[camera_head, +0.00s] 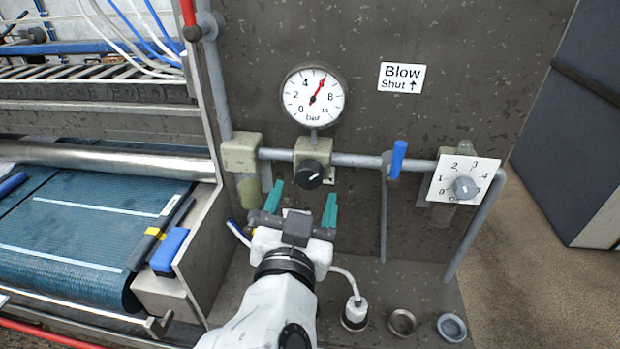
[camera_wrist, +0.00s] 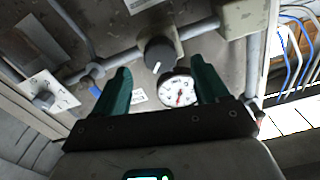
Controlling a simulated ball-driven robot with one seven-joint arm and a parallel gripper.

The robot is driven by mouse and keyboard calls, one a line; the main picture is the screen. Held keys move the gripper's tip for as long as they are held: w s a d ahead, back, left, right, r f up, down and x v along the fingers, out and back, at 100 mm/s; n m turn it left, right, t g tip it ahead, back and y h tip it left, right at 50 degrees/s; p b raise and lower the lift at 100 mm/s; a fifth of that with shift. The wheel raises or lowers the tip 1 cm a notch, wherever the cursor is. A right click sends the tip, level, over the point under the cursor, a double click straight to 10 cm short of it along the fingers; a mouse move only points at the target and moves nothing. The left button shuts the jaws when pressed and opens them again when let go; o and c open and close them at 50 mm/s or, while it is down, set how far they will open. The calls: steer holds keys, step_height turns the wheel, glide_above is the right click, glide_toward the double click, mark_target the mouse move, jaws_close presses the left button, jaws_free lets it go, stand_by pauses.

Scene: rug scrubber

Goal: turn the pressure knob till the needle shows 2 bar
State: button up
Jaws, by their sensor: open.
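The round white pressure gauge (camera_head: 313,97) is on the dark wall, and its red needle points up and right, between the 4 and the 8. Below it, a black knob (camera_head: 309,174) with a white mark sits on a beige valve block. My gripper (camera_head: 302,198) is open and empty, its green fingers just below and in front of the black knob, seemingly not touching it. In the wrist view the black knob (camera_wrist: 160,53) lies beyond the fingertips, roughly between them, and the gauge (camera_wrist: 180,91) shows upside down between the fingers.
A grey horizontal pipe (camera_head: 350,160) carries the block. To the right are a blue lever (camera_head: 398,158) and a grey knob (camera_head: 466,187) on a white plate numbered from 0. A blue belt (camera_head: 90,225) lies left.

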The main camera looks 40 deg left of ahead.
mark_target(308, 181)
steer(key=shift+x, duration=2.2)
steer(key=c, duration=1.1)
